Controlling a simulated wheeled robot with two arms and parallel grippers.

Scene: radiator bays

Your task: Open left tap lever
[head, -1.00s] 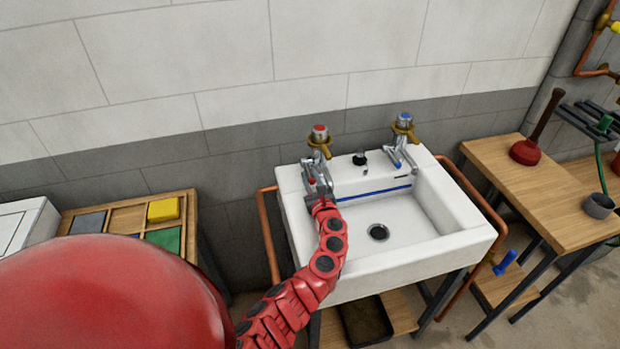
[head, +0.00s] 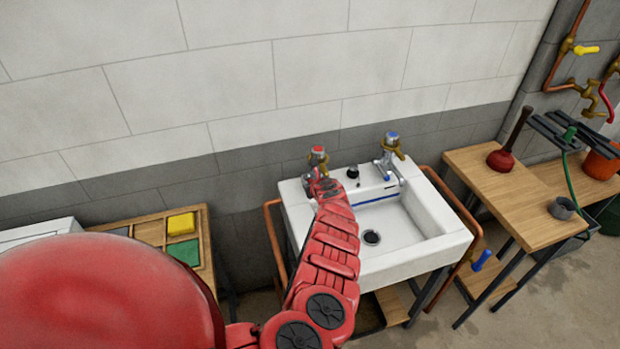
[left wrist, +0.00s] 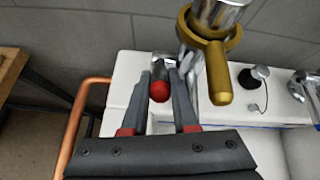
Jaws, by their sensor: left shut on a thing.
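The left tap (head: 318,160) is chrome with a red top and a brass collar, and stands at the back left of the white sink (head: 437,246). In the left wrist view, the brass collar (left wrist: 217,72) has a stub pointing toward me. A short grey lever with a red ball tip (left wrist: 159,91) lies between the fingers of my left gripper (left wrist: 159,82), which is shut on it. In the head view, my left gripper (head: 322,186) is small, just below the left tap, and my forearm hides part of the sink's left side. My right gripper is not in view.
The right tap (head: 389,153), with a blue top, stands at the sink's back right. A black plug (head: 352,172) sits between the taps. A copper pipe (head: 270,235) runs down the sink's left side. A wooden bench with a plunger (head: 502,158) stands to the right.

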